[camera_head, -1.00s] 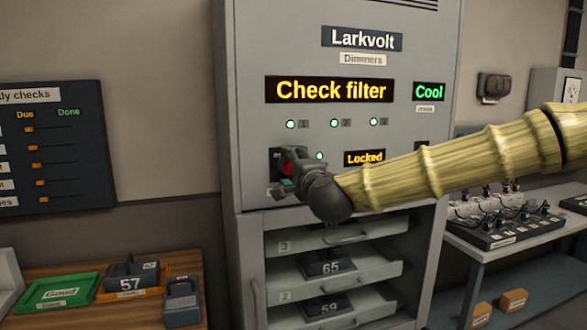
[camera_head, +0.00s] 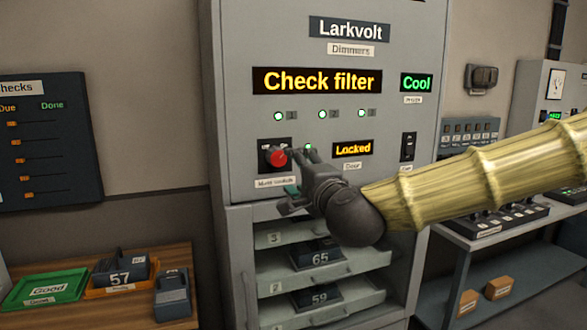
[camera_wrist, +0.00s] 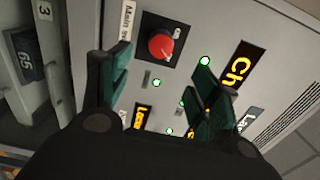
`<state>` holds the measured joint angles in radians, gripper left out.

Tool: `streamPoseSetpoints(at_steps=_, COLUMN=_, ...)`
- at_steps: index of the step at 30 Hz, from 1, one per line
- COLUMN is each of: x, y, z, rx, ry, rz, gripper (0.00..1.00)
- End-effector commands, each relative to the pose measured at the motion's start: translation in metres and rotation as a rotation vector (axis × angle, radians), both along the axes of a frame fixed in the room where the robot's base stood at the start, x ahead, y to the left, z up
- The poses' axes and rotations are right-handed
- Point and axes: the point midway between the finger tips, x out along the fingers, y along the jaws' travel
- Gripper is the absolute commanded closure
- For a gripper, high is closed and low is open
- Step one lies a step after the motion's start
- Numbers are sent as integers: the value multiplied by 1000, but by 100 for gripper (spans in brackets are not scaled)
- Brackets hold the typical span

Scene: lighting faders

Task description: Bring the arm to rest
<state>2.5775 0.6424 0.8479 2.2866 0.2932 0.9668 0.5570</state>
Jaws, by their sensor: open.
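My gripper (camera_head: 292,196) is in front of the grey Larkvolt dimmer cabinet (camera_head: 385,200), a little below and right of the red knob (camera_head: 278,158). In the wrist view my gripper (camera_wrist: 160,85) is open, its green fingers spread apart with nothing between them. The red knob (camera_wrist: 162,47) of the main switch shows beyond the fingers, apart from them. My arm reaches in from the right.
The cabinet displays read "Check filter" (camera_head: 316,80), "Cool" (camera_head: 416,82) and "Locked" (camera_head: 353,149). Open shelves below hold modules 65 (camera_head: 318,256) and 59 (camera_head: 319,297). A wooden bench (camera_head: 180,252) stands left, a side table (camera_head: 478,243) right.

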Motion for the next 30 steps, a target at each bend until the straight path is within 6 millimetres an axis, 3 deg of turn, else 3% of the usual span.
streamPoseSetpoints(at_steps=12, x=-4, y=-1, z=-1, rx=0, ry=1, rz=0, gripper=38)
streamPoseSetpoints(at_steps=16, x=-1, y=0, z=-19, rx=-27, ry=21, rz=3, gripper=38)
streamPoseSetpoints(at_steps=20, x=4, y=4, z=-73, rx=-104, ry=78, rz=18, gripper=38)
streamPoseSetpoints(at_steps=26, x=2, y=6, z=-188, rx=-275, ry=201, rz=63, gripper=38)
streamPoseSetpoints(at_steps=30, x=-11, y=2, z=-268, rx=-395, ry=288, rz=107, gripper=38)
